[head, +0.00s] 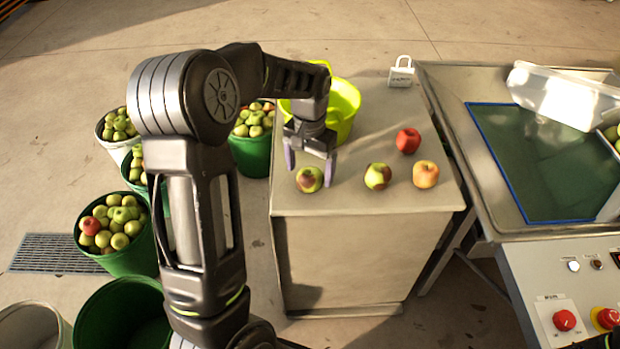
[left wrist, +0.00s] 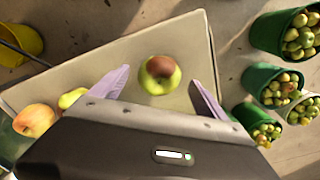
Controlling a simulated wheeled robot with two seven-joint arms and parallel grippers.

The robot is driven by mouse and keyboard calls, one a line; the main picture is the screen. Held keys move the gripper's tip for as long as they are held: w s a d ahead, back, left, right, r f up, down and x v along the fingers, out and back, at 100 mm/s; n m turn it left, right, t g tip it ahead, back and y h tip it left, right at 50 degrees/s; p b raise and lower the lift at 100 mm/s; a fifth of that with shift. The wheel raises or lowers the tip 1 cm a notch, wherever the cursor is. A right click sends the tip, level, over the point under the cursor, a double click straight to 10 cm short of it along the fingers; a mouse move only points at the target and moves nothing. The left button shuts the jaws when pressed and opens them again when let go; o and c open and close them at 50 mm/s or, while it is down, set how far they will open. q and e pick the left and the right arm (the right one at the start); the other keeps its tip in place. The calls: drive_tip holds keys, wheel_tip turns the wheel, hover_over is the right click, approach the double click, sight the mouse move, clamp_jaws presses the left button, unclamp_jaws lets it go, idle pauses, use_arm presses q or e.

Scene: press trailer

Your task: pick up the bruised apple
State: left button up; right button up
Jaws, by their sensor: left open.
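A green apple with a brownish-red patch (head: 309,180) sits near the front left of the grey worktop. In the left wrist view this apple (left wrist: 158,78) lies between the two fingers, its dark patch facing up. My left gripper (head: 310,166) is open and points down over it, with the fingers on either side; I cannot tell whether they touch it. A second green apple with a dark red patch (head: 377,177) lies to its right. A yellow-orange apple (head: 425,174) and a red apple (head: 408,140) lie farther right. My right gripper is not in view.
A yellow-green bucket (head: 346,105) stands behind the gripper on the worktop (head: 355,203). Green buckets of apples (head: 130,259) stand at the left. A metal press table (head: 490,190) adjoins at the right.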

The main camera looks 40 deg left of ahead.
sight(310, 171)
use_arm(q)
wheel_tip(310, 171, down, 4)
drive_tip(key=shift+r, duration=0.2)
drive_tip(key=shift+c, duration=0.4)
drive_tip(key=shift+w, duration=0.1)
drive_tip(key=c, duration=1.5)
